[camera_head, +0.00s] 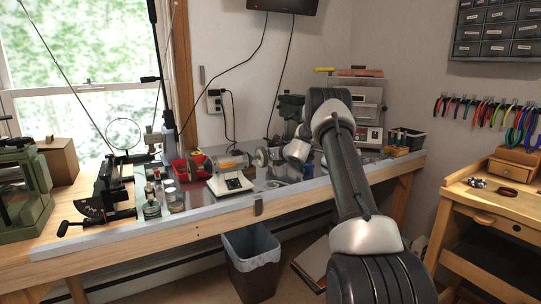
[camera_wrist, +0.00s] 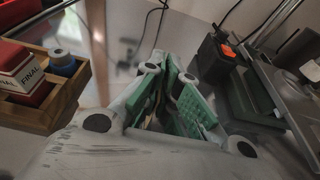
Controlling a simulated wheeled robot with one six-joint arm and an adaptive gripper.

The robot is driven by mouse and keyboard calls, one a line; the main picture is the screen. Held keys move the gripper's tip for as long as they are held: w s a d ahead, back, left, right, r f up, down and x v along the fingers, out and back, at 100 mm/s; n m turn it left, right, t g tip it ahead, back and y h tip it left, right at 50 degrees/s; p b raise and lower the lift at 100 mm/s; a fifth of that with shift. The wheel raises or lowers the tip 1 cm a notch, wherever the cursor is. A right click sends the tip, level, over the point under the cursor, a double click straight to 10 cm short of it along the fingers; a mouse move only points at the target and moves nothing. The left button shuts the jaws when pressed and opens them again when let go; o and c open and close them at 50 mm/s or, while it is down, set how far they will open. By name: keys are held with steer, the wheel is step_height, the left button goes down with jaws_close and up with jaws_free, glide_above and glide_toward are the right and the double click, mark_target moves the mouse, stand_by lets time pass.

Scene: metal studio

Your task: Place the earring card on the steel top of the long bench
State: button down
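The long bench has a grey steel top (camera_head: 110,236) on a wooden frame and runs below the window and wall. My gripper (camera_wrist: 168,92) shows in the wrist view with two green-padded fingers close together and a narrow dark gap between them. I cannot tell whether anything thin is held there. In the head view my arm reaches over the right half of the bench, and its fingertips cannot be made out. I cannot identify the earring card in either view.
A wooden holder (camera_wrist: 62,108) with red stamps is left of my gripper; a black box with an orange knob (camera_wrist: 226,50) is right. A white-based machine (camera_head: 230,183), red bins (camera_head: 180,170) and bottles crowd the bench. A bare strip runs along its front edge.

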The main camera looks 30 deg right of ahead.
steer(key=shift+f, duration=0.15)
steer(key=c, duration=2.1)
jaws_free()
steer(key=o, duration=0.5)
steer(key=shift+c, duration=0.2)
steer(key=shift+s, duration=0.1)
steer(key=v, duration=1.2)
steer(key=shift+a, duration=0.1)
